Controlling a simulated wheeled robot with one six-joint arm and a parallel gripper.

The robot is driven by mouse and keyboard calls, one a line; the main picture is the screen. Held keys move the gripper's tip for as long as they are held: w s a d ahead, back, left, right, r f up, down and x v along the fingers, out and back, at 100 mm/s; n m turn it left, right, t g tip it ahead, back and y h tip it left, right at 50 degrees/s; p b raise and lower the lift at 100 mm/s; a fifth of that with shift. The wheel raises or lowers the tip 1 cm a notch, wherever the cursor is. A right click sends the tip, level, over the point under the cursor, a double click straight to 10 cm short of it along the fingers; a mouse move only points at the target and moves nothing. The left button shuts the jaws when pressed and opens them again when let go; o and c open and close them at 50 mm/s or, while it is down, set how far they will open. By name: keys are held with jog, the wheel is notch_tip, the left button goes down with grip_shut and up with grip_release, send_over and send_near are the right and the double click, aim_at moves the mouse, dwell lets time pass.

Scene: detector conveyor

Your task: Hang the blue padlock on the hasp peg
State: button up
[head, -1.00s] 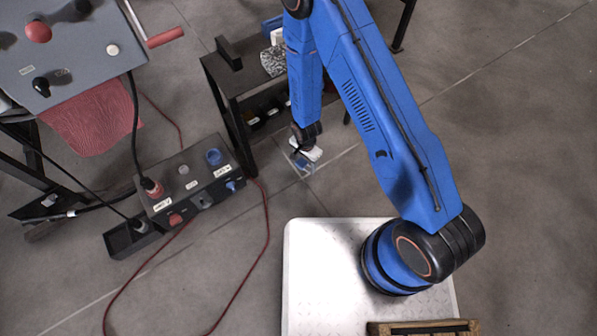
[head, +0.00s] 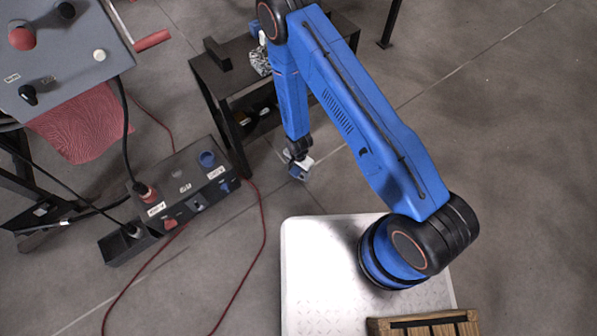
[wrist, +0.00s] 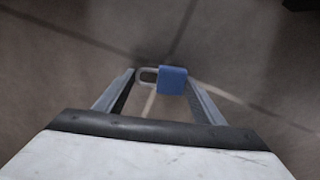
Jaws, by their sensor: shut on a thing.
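The blue padlock (wrist: 173,80) is held between the finger ends of my gripper (wrist: 160,79) in the wrist view. Its pale shackle points left, and its blue body lies by the right finger. In the head view my gripper (head: 300,160) hangs low in front of the dark table, with the small blue padlock (head: 298,173) at its tip. Only bare floor shows behind the padlock in the wrist view. I cannot make out the hasp peg for certain in either view.
A grey control box (head: 180,190) with plugs and a blue knob stands left of my gripper. A dark shelved table (head: 225,85) is behind it. A grey panel (head: 60,60) with a red knob is at upper left. A red cable (head: 262,235) crosses the floor. Floor at right is clear.

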aim_at(297, 173)
jog(key=shift+f, duration=0.3)
jog(key=o, duration=1.2)
jog(key=r, duration=1.7)
jog(key=shift+a+r, duration=0.2)
jog(key=shift+a, duration=0.15)
